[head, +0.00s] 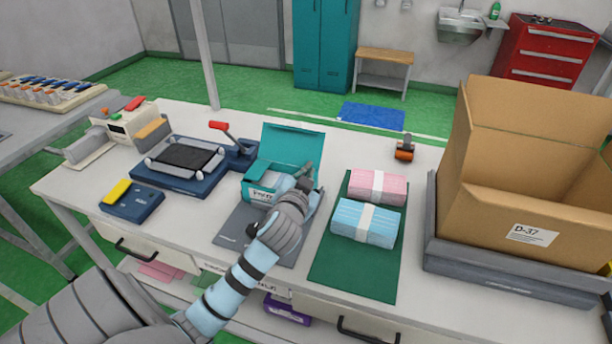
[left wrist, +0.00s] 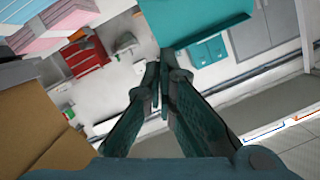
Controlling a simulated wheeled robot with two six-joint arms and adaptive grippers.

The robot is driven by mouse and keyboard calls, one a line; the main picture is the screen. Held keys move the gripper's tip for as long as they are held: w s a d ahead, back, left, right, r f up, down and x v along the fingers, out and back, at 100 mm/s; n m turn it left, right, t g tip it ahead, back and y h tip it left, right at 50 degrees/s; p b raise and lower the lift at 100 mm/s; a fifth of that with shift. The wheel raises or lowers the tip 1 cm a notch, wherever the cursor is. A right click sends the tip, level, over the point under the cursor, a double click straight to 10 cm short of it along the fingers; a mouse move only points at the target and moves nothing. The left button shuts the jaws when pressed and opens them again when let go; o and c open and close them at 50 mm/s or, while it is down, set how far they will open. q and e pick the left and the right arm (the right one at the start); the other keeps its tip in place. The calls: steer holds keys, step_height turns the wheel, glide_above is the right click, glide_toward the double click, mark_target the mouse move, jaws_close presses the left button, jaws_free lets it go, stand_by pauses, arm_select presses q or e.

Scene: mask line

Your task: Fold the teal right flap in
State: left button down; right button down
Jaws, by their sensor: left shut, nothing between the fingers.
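The teal box (head: 255,195) stands on a grey mat (head: 235,228) with its large back panel (head: 292,145) raised and white contents showing inside. My left gripper (head: 304,176) is at the box's right side, shut and empty. Its wrist covers the box's front right corner and much of the right flap, so I cannot tell the flap's angle. In the left wrist view the shut fingers (left wrist: 157,72) point past a teal panel (left wrist: 200,25) at the top; I cannot tell which panel it is or whether they touch. My right gripper is not in view.
Pink (head: 378,187) and blue (head: 364,222) mask bundles lie on a green mat (head: 345,272) right of the box. A large carton (head: 540,195) stands farther right. A dark blue press with a red-knobbed lever (head: 219,126) is close on the left.

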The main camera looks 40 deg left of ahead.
arm_select(q)
steer(key=b+x, duration=0.1)
steer(key=x, duration=0.5)
steer(key=shift+f, duration=0.2)
steer(key=f, duration=0.1)
steer(key=a+f, duration=0.1)
steer(key=shift+s+f+b, duration=0.2)
steer(key=shift+f+b, duration=0.1)
steer(key=shift+s+a+f, duration=0.2)
steer(key=shift+a+f, duration=0.05)
steer(key=shift+f, duration=0.2)
steer(key=shift+w+d, duration=0.1)
